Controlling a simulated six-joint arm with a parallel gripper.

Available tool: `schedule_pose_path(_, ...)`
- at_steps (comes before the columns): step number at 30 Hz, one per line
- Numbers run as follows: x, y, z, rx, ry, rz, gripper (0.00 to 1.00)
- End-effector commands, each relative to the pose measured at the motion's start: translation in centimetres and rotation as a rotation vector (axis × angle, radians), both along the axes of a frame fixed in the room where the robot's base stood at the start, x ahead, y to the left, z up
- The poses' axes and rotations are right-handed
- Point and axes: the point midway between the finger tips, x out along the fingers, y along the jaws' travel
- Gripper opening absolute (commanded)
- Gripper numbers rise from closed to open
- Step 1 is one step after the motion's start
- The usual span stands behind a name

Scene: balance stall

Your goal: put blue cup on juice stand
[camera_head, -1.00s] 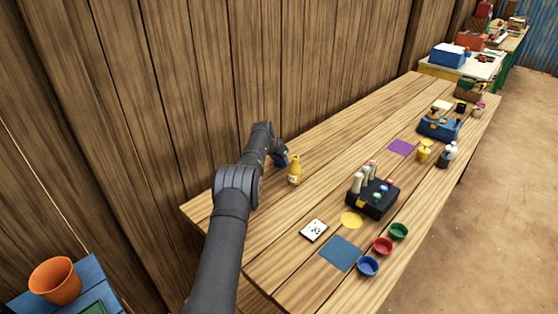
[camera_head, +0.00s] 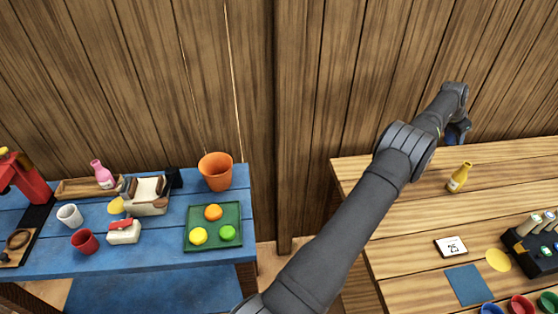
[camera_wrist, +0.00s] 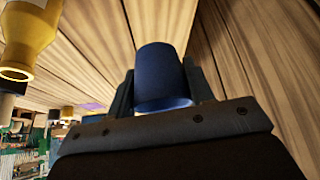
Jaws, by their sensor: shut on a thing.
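My gripper (camera_wrist: 162,85) is shut on the blue cup (camera_wrist: 163,72), which sits between the two fingers in the wrist view. In the head view the cup (camera_head: 459,131) shows as a small dark blue shape at the end of my arm, partly hidden by the gripper. It is held near the plank wall, by the far left part of the wooden table (camera_head: 400,172). A blue table (camera_head: 160,262) at the left, with a green tray (camera_head: 190,241) of fruit and a red press-like device (camera_head: 22,178), looks like the juice stand.
A yellow bottle (camera_head: 459,177) stands on the wooden table near my gripper. On the blue table are an orange pot (camera_head: 216,172), a white cup (camera_head: 69,215), a red cup (camera_head: 85,242) and a pink bottle (camera_head: 102,174). A gap separates the tables. The blue table's front middle is bare.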

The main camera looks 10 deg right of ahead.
Motion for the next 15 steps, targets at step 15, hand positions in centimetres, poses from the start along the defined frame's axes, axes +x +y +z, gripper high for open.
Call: schedule_pose_path(15, 8.3, 18.4, 0.2, -0.001, 0.000, 0.216, 0.25)
